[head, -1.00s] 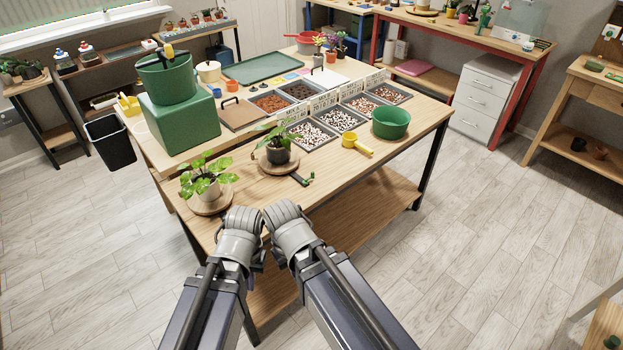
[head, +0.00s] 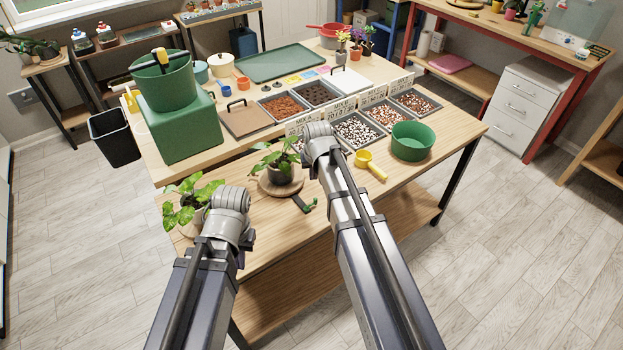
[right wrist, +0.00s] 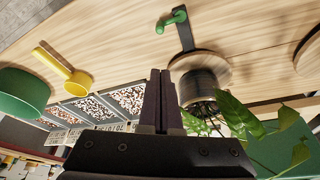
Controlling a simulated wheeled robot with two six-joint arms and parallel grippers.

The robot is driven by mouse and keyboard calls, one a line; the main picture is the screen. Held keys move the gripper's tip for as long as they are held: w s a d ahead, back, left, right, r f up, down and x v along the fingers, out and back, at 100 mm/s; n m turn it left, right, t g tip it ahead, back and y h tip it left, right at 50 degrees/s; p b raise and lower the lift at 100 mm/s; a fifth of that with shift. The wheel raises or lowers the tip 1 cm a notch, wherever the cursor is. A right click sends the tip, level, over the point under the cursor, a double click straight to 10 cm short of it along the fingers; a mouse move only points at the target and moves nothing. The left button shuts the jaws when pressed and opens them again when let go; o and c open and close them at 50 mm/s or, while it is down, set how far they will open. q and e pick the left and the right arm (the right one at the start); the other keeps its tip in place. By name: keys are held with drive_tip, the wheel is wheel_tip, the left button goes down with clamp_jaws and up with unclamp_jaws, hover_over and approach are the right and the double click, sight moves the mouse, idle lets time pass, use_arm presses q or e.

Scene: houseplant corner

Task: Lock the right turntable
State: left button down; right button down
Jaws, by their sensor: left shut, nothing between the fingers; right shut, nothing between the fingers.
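The right turntable (head: 264,187) is a round wooden disc on the table, bearing a dark pot with a leafy plant (head: 282,165). A dark lever (head: 300,203) with a green knob (head: 313,203) sticks out from its front right. In the right wrist view the turntable (right wrist: 215,70), lever (right wrist: 186,38) and green knob (right wrist: 173,20) lie beyond my fingers. My right gripper (right wrist: 165,75) is shut and empty, apart from the lever; in the head view it is above the table, right of the plant. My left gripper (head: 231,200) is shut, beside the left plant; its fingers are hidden.
A second potted plant (head: 185,205) stands at the left front, partly behind my left arm. A yellow scoop (head: 368,165), a green bowl (head: 411,142) and mix trays (head: 357,131) lie to the right. Bare tabletop (head: 345,205) lies right of the lever.

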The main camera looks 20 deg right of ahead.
drive_tip(key=shift+w+d+r, duration=0.15)
drive_tip(key=shift+w+d, duration=0.15)
drive_tip(key=shift+w, duration=0.25)
drive_tip(key=b+x, duration=1)
drive_tip(key=x, duration=0.1)
drive_tip(key=shift+s, duration=0.1)
drive_tip(key=s, duration=0.3)
drive_tip(key=shift+s+a+r+p, duration=0.2)
drive_tip(key=shift+r+p, duration=0.1)
drive_tip(key=shift+r, duration=0.1)
drive_tip(key=shift+s, duration=0.45)
